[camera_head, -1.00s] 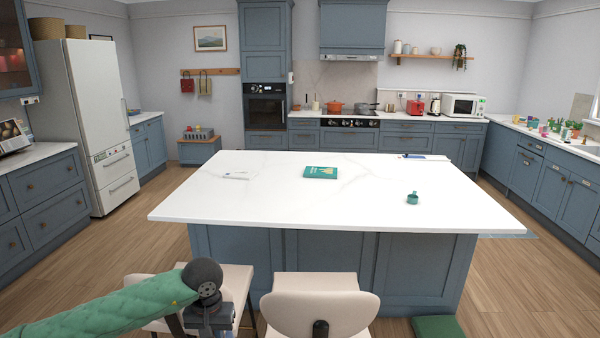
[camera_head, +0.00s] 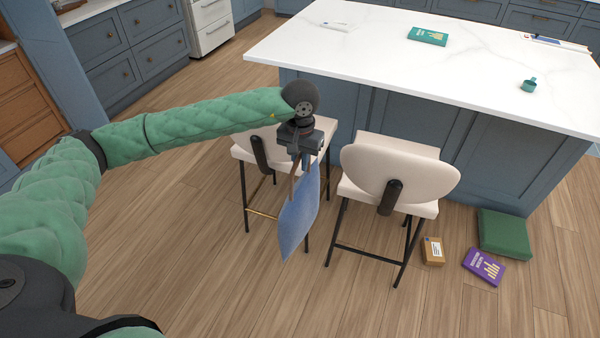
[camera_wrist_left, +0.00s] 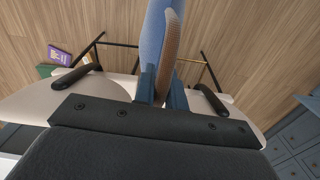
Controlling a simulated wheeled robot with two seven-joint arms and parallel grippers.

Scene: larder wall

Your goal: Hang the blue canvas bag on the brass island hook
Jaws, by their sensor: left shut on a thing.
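My left gripper (camera_head: 303,153) is shut on the blue canvas bag (camera_head: 299,218), which hangs down from it in front of the two island stools. In the left wrist view, the fingers (camera_wrist_left: 162,92) close on the bag (camera_wrist_left: 152,38), with a tan strip (camera_wrist_left: 172,45) along its side. The bag hangs clear above the floor. The white-topped island (camera_head: 450,65) with blue panels stands behind the stools. I cannot make out the brass island hook in either view. My right gripper is not in view.
Two cream stools (camera_head: 400,168) stand at the island, close behind the bag. On the floor at right lie a small brown box (camera_head: 432,251), a purple book (camera_head: 483,267) and a green cushion (camera_head: 505,233).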

